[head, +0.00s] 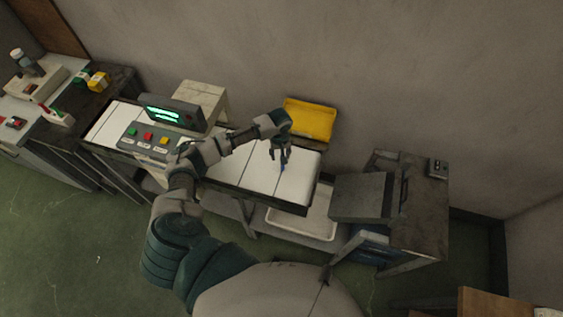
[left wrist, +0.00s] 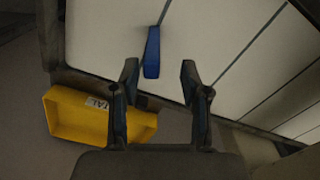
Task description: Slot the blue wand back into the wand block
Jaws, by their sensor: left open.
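A blue wand (left wrist: 152,52) lies on the white slatted belt in the left wrist view, just ahead of the fingertips. In the head view a small blue bit (head: 283,168) shows at my fingertips. My left gripper (head: 280,162) points down over the belt's right part. In the left wrist view my left gripper (left wrist: 159,70) is open, with nothing held; the wand's near end lies between the fingertip lines. I cannot tell which item is the wand block. My right gripper is not in view.
The belt (head: 232,172) runs along the wall. A yellow bin (head: 310,118) sits behind it; the bin also shows in the left wrist view (left wrist: 75,118). A grey box (head: 360,197) stands right. A beige block (head: 38,84) stands far left.

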